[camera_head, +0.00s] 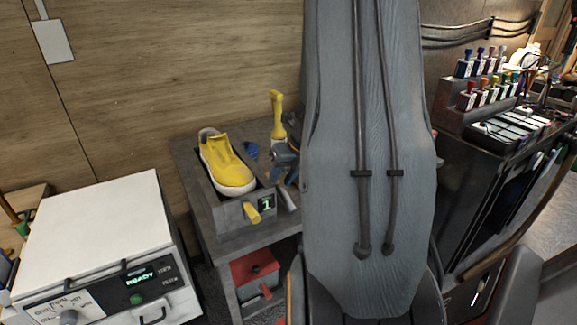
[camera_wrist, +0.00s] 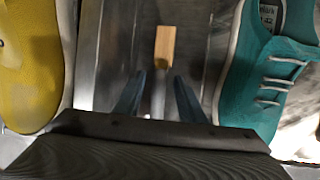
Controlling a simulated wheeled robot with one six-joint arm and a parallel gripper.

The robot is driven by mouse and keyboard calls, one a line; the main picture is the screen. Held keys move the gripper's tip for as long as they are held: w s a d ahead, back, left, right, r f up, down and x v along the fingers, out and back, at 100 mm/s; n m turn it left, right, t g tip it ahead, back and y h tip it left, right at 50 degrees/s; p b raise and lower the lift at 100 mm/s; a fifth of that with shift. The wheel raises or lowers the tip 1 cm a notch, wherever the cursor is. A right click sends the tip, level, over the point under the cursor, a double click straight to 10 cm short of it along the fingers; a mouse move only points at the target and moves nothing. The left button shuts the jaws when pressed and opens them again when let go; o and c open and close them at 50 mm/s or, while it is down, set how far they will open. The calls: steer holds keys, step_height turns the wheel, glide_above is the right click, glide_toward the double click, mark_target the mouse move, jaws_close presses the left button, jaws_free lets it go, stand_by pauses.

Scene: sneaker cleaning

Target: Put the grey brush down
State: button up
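A slim tool with a wooden end (camera_wrist: 165,46) and a light grey shaft shows in the wrist view; it may be the grey brush. My gripper (camera_wrist: 159,76) has its dark blue fingers on either side of the shaft, with narrow gaps showing, so it looks open. In the head view my gripper (camera_head: 285,160) is low beside the grey stand, partly hidden by my arm. A grey cylinder (camera_head: 287,198) shows just below it; I cannot tell if it is the brush. A yellow sneaker (camera_head: 228,163) sits in the stand (camera_head: 228,217); it also shows in the wrist view (camera_wrist: 30,60).
A teal sneaker (camera_wrist: 258,75) is right of my gripper in the wrist view. A yellow upright tool (camera_head: 277,112) stands behind my gripper. A white machine (camera_head: 100,235) is at left. A rack of coloured bottles (camera_head: 485,90) stands at right.

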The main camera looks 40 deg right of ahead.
steer(key=v, duration=1)
steer(key=shift+r, duration=0.2)
steer(key=shift+s, duration=0.1)
